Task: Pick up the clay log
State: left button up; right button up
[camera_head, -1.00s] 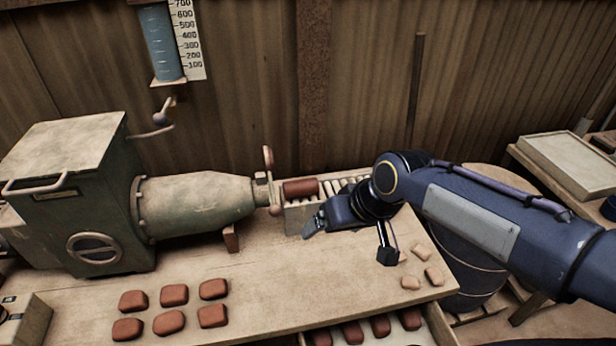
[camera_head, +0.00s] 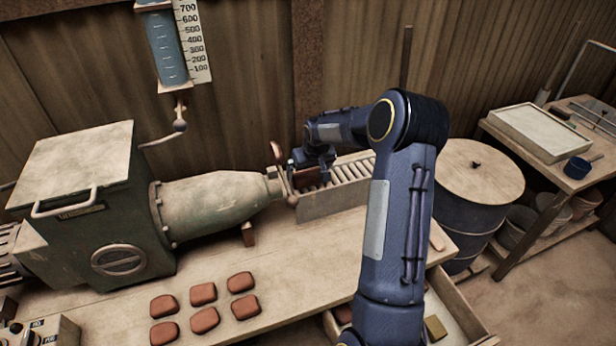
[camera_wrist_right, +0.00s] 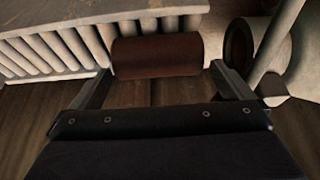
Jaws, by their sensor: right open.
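The clay log (camera_wrist_right: 157,56) is a reddish-brown cylinder at the end of the roller rack by the machine's nozzle. In the right wrist view it lies across the space at the tips of my right gripper (camera_wrist_right: 160,80), whose two fingers are apart, one near each end of the log. My left gripper is not in view.
The green machine (camera_head: 80,185) with its cone-shaped barrel (camera_head: 215,205) stands left of the roller rack (camera_head: 345,178). Several brown clay pieces (camera_head: 203,294) lie on the bench front. A drawer (camera_head: 455,290) is open below. A blue drum (camera_head: 465,220) stands to the right.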

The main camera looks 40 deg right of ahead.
aim_at(309, 173)
jog(key=p+x, duration=0.1)
jog(key=x, duration=0.3)
jog(key=shift+s+d, duration=0.1)
jog(key=c, duration=1)
jog(key=shift+o, duration=0.2)
jog(key=shift+r, duration=0.1)
